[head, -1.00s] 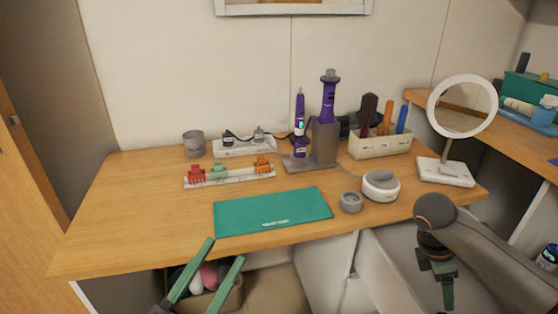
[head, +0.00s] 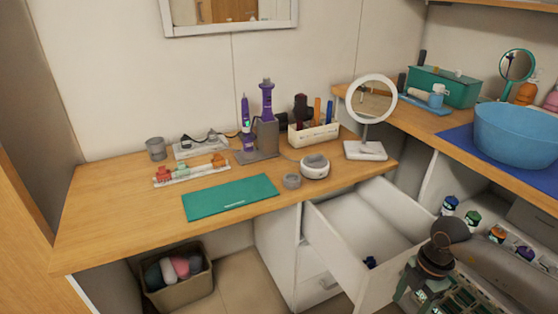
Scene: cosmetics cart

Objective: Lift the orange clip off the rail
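The orange clip (head: 218,160) sits at the right end of the white rail (head: 200,172) on the wooden desk. A red clip (head: 164,173) is at the rail's left end, with a green clip (head: 183,171) beside it. My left gripper is out of view. My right arm shows at the lower right, far from the rail; its gripper's fingers cannot be made out clearly. Nothing touches the orange clip.
A teal mat (head: 230,198) lies in front of the rail. A grey cup (head: 155,149), white tray (head: 201,147) and grey holder (head: 265,140) stand behind it. An open white drawer (head: 325,235) juts out below the desk's right side. A bin (head: 180,290) stands underneath.

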